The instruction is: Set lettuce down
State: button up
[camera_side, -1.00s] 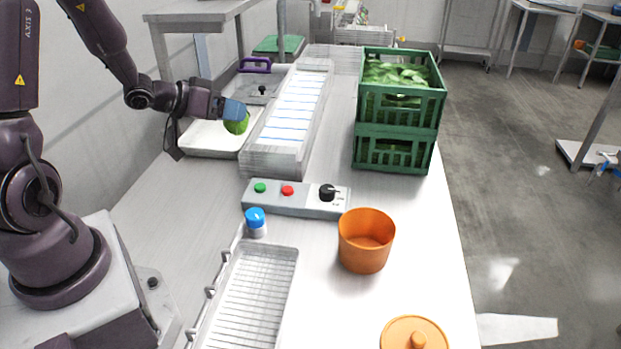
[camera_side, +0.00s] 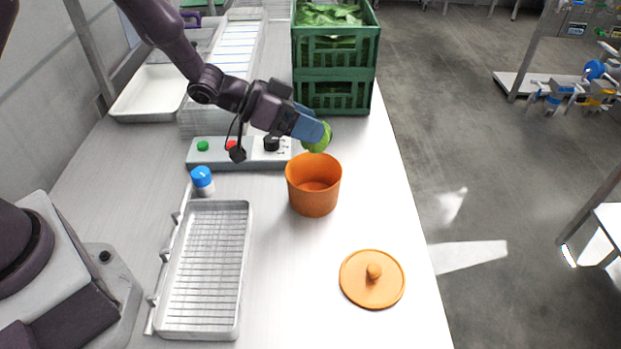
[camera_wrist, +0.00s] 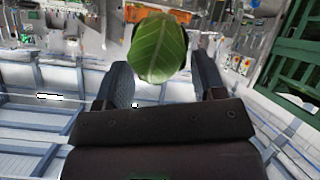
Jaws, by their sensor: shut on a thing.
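A green lettuce (camera_side: 319,139) is held in my gripper (camera_side: 318,132) just above the back rim of the orange pot (camera_side: 313,190). The pot stands upright on the white table with its lid off, and its visible inside looks empty. In the wrist view the lettuce (camera_wrist: 157,48) sits between the far ends of my gripper's two fingers (camera_wrist: 160,75). The blue fingers hide part of the lettuce in the side view. The orange lid (camera_side: 372,279) lies flat on the table in front of the pot, knob up.
Behind the pot is a control box (camera_side: 240,152) with buttons and a dial. Stacked green crates (camera_side: 333,80) with leaves stand at the back. A wire-rack tray (camera_side: 245,270) and a blue-capped bottle (camera_side: 202,180) are at left. The table's right edge (camera_side: 415,215) is close.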

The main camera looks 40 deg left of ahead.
aim_at(306, 153)
notch_tip(306, 153, down, 6)
jog(key=shift+f, duration=0.25)
jog(key=shift+f, duration=0.2)
jog(key=shift+f, duration=0.4)
jog(key=o, duration=0.7)
